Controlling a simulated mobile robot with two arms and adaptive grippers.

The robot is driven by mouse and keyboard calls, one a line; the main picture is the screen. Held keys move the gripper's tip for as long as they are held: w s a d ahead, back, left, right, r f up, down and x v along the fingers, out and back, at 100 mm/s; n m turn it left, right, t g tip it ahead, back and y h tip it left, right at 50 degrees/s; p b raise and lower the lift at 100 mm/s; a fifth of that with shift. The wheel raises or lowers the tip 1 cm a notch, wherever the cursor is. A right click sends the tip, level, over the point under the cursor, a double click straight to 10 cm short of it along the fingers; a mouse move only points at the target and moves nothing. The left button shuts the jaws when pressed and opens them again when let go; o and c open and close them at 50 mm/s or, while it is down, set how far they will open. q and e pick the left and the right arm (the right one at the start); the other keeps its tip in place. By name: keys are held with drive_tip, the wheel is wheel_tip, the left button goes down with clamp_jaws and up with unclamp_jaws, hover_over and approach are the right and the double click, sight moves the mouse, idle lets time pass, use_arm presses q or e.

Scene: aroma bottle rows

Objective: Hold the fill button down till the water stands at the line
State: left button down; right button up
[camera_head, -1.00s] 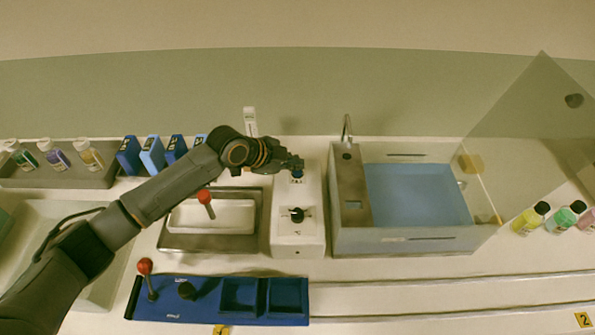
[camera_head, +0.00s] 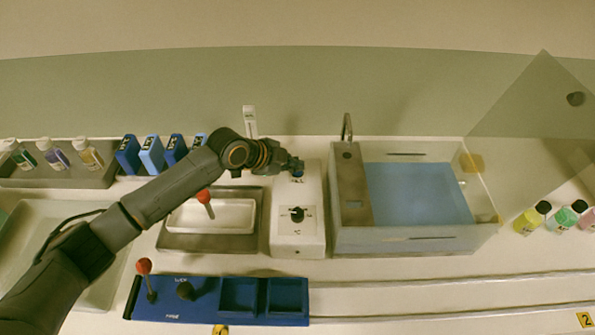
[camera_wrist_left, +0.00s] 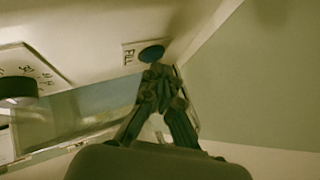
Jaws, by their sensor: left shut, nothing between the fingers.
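The blue fill button (camera_wrist_left: 151,55) sits beside a FILL label on a white control box (camera_head: 311,235). My left gripper (camera_wrist_left: 158,80) is shut and empty, its fingertips right at the button's edge in the wrist view; I cannot tell whether they press it. In the head view the left gripper (camera_head: 297,166) is over the back part of the box and largely hides the button. Blue water (camera_head: 418,192) stands in the clear tank (camera_head: 345,240) to the right. Dark marks show on its walls; I cannot tell how the water stands against a line. My right gripper is not in view.
A black dial (camera_head: 297,214) is on the box front. A metal tray (camera_head: 180,243) and a blue panel with a red-knobbed lever (camera_head: 143,267) are at left. The tank's clear lid (camera_head: 530,120) stands raised at right, near several bottles (camera_head: 565,218).

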use_arm(q)
drive_tip(key=shift+f, duration=0.4)
idle(0.5)
idle(1.4)
idle(5.0)
drive_tip(key=shift+r+p, duration=0.4)
drive_tip(key=shift+r, duration=0.45)
drive_tip(key=shift+r, duration=0.1)
